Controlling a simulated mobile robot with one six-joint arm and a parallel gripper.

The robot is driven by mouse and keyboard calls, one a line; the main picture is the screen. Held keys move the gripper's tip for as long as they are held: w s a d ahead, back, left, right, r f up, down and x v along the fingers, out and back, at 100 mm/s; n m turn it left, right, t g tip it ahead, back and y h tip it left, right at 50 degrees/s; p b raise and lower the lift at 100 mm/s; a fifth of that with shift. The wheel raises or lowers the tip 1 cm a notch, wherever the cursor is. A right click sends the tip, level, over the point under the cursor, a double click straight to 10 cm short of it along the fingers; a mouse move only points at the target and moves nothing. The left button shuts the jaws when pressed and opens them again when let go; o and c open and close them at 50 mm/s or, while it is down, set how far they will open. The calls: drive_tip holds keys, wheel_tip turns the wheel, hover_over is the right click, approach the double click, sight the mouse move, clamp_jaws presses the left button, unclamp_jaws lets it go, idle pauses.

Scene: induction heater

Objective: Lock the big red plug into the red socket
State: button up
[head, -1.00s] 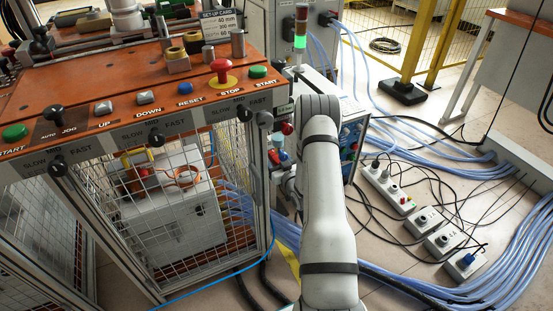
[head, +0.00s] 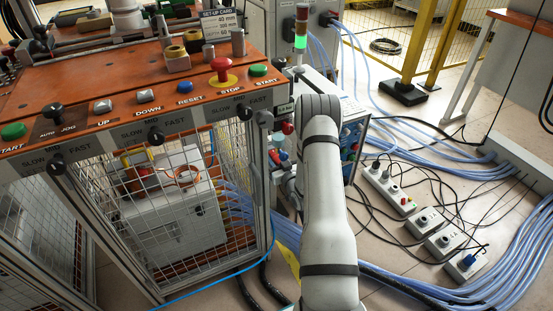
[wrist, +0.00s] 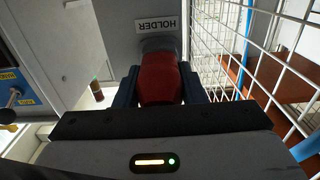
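In the wrist view the big red plug (wrist: 160,82) sits with its far end at a grey round collar (wrist: 158,45) under a plate marked HOLDER (wrist: 157,24). The two blue fingers of my gripper (wrist: 160,90) lie on either side of the plug, and its body fills the gap between them. The fingertips' contact faces are hidden. In the head view my arm hides most of the gripper and the plug. I cannot make out the red socket for certain; a box with red and blue fittings (head: 352,150) stands just right of my arm.
A wire mesh cage (wrist: 270,65) runs close along the right in the wrist view. A small dark red piece (wrist: 96,90) and a panel with a yellow label (wrist: 8,75) are at left. In the head view, blue cables (head: 440,160) and power strips (head: 388,190) cover the floor at right.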

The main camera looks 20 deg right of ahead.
clamp_jaws()
drive_tip(key=s, duration=0.6)
idle(1.2)
drive_tip(key=shift+d, duration=0.1)
